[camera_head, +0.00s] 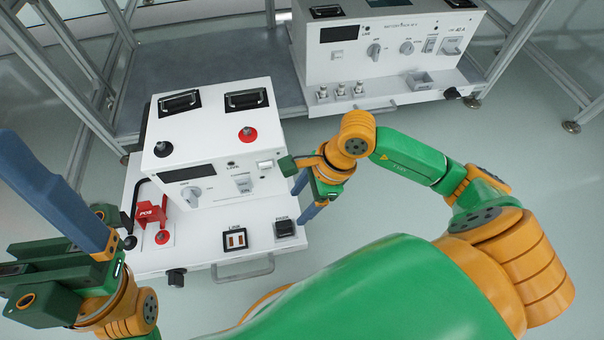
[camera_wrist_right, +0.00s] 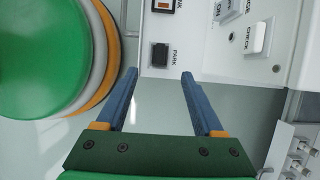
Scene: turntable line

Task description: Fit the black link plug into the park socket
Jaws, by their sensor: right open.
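The black link plug (camera_head: 285,228) sits at the spot marked PARK, at the right of the front ledge of the white unit; the park socket under it is hidden. The plug also shows in the right wrist view (camera_wrist_right: 159,55), just beyond and between the fingertips. The link socket (camera_head: 235,239), left of it, is bare with orange contacts showing. My right gripper (camera_head: 304,198) is open and empty, beside the ledge's right edge, apart from the plug. My left gripper (camera_head: 60,205) is at the far left, close to the camera; its finger gap is not clear.
A red POS clamp (camera_head: 151,212) stands at the ledge's left, with a red knob. A front handle (camera_head: 243,270) juts out below the ledge. A second white unit (camera_head: 385,50) stands at the back right. The floor right of the near unit is clear.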

